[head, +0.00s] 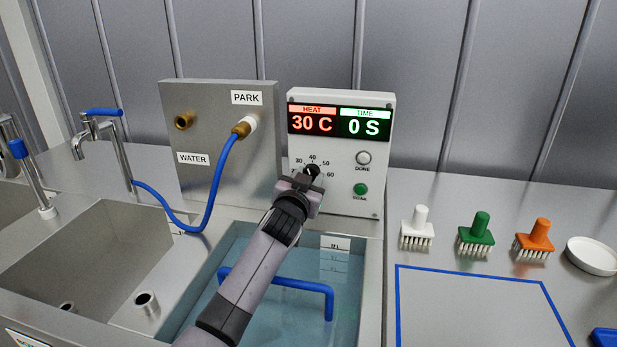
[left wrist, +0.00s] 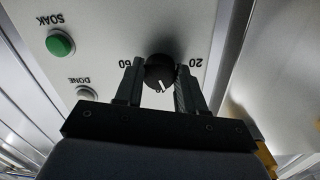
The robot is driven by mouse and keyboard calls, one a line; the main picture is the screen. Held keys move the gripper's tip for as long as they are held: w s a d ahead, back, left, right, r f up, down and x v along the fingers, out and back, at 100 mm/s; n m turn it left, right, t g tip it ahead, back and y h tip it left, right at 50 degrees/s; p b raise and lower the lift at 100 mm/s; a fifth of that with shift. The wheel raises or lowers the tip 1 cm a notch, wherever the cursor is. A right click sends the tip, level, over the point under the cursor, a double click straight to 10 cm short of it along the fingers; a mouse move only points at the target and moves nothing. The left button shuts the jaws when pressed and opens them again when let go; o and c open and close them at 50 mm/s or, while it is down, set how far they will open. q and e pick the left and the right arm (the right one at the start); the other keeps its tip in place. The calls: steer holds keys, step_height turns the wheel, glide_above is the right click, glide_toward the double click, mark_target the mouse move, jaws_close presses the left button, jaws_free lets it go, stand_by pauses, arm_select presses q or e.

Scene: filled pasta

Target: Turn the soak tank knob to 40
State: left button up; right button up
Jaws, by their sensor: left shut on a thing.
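The soak tank knob (head: 313,171) is a small black dial on the white control panel (head: 349,180), with numbers around it, including 30, 40, 50 and 60. The red HEAT display (head: 312,122) reads 30 C. My left gripper (head: 305,184) reaches up to the knob and partly covers it. In the left wrist view, which shows the panel upside down, its two fingers (left wrist: 159,86) are shut on the knob (left wrist: 159,70), one on each side. The knob's white pointer line points down and slightly right there; the number beside it is mostly hidden. My right gripper is not in view.
The panel also has a TIME display (head: 364,124) at 0 S, a DONE light (head: 363,158) and a green SOAK button (head: 360,189). The water-filled tank (head: 376,290) with a blue handle (head: 329,301) lies below my arm. Brushes (head: 476,236) stand at the right.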

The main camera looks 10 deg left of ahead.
arm_select(q)
steer(key=shift+m+p, duration=0.3)
steer(key=shift+m, duration=1.6)
steer(key=o, duration=1.1)
steer(key=shift+c, duration=0.2)
steer(key=shift+s, duration=0.1)
steer(key=s+p, duration=0.1)
steer(key=s, duration=0.6)
steer(key=shift+a+r, duration=0.15)
steer(key=shift+r, duration=0.05)
